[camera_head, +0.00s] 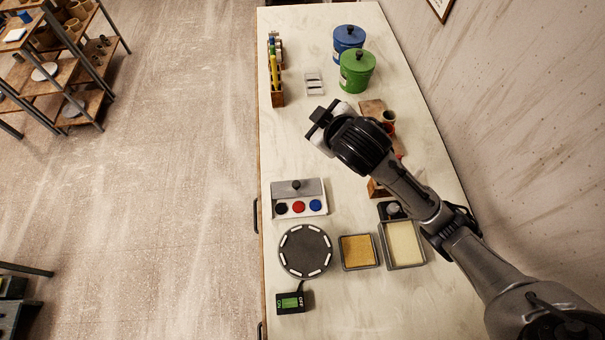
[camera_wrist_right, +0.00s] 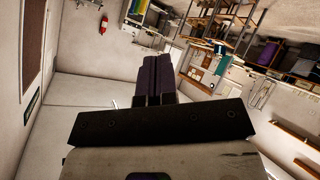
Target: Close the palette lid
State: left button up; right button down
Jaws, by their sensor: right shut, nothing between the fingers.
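The palette (camera_head: 317,209) sits on the table near its left edge, with black, red and blue paint wells uncovered. Its grey lid (camera_head: 314,188), with a dark knob, is open on the far side of the wells. My right gripper (camera_head: 321,118) is over the table, farther back than the palette and apart from it. Its fingers are together and empty in the right wrist view (camera_wrist_right: 153,80). The palette is not visible in the wrist view. My left gripper is in neither view.
A round dark turntable (camera_head: 305,250) and its switch box (camera_head: 290,302) are in front of the palette. A tan sponge tray (camera_head: 359,252) and a cream tray (camera_head: 403,244) lie to the right. Green (camera_head: 357,72) and blue (camera_head: 347,40) lidded pots stand at the back.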

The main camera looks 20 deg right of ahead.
aim_at(296, 186)
jog(key=w+d+f+n+g+b, duration=0.1)
jog(key=w+d+f+n+g, duration=0.25)
jog(key=w, duration=0.55)
jog(key=s+d+f+m+g+y, duration=0.1)
jog(key=d+f+m+g, duration=0.1)
jog(key=d+f+g, duration=0.4)
jog(key=s+a+f+g+y, duration=0.1)
jog(key=a+f+y, duration=0.1)
jog(key=a+f, duration=0.1)
jog(key=s+a+f+n+y, duration=0.1)
jog(key=a+f+y, duration=0.1)
jog(key=f, duration=0.3)
jog(key=s+a+f+g+y, duration=0.1)
jog(key=a+f+y, duration=0.1)
jog(key=a+f, duration=0.2)
jog(key=shift+s+a+f+n+g+b, duration=0.2)
jog(key=shift+f+n+g+b, duration=0.15)
jog(key=shift+f, duration=0.25)
jog(key=shift+s+a+f+p, duration=0.25)
jog(key=shift+s+a, duration=0.15)
jog(key=shift+a, duration=0.15)
jog(key=shift+s+a+f+p, duration=0.1)
jog(key=shift+s+a+f, duration=0.1)
jog(key=shift+s+a, duration=0.25)
jog(key=shift+s+a+f, duration=0.15)
jog(key=shift+s+a, duration=0.2)
jog(key=shift+a, duration=0.05)
jog(key=shift+s+a, duration=0.15)
jog(key=shift+a, duration=0.05)
